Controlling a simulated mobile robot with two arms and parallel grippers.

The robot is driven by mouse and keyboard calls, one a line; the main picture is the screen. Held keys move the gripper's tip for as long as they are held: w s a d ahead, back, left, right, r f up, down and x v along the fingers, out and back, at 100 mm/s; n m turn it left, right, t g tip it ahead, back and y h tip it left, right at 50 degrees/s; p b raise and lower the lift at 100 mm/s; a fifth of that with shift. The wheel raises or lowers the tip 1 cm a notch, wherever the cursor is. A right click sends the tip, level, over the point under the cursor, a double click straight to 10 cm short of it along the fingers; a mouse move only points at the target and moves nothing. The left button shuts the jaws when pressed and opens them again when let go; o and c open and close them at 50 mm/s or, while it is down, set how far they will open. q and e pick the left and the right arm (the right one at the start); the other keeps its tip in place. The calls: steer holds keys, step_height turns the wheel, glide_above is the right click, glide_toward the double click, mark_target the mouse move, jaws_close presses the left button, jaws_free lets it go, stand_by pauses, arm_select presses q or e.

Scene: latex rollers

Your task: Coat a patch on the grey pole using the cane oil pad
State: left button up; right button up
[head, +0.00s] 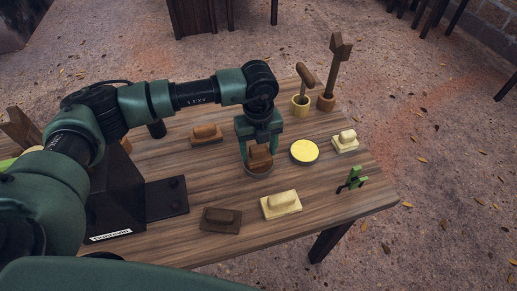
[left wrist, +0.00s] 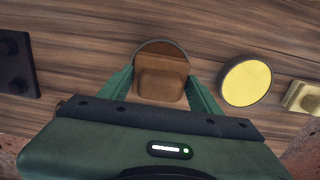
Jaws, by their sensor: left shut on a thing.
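My left gripper (head: 259,142) points down, shut on a brown block-shaped pad (head: 260,156). The left wrist view shows this pad (left wrist: 162,76) between the green fingers. It is at a round dish with a brown surface (head: 258,172), which also shows in the left wrist view (left wrist: 162,46). I cannot tell whether the pad touches the surface in the dish. No label shows which pad is the cane oil one. I cannot make out a grey pole in either view. My right gripper is not in view.
Around the gripper lie a brown pad (head: 207,134), a dark brown pad (head: 220,219), a cream pad (head: 281,204), a pale pad (head: 346,142) and a yellow dish (head: 304,152). Wooden tools (head: 338,65) stand at the back; a green piece (head: 353,180) is near the right edge.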

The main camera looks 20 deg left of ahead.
mark_target(259, 146)
arm_select(q)
steer(key=shift+f, duration=0.3)
steer(key=shift+f+b, duration=0.15)
steer(key=shift+b, duration=0.2)
stand_by(0.4)
stand_by(0.9)
steer(key=shift+s, duration=0.1)
steer(key=shift+r+p, duration=0.4)
steer(key=shift+r, duration=0.35)
steer(key=shift+r+p, duration=1.2)
steer(key=shift+r, duration=0.85)
steer(key=shift+r+p, duration=0.35)
steer(key=shift+r, duration=0.35)
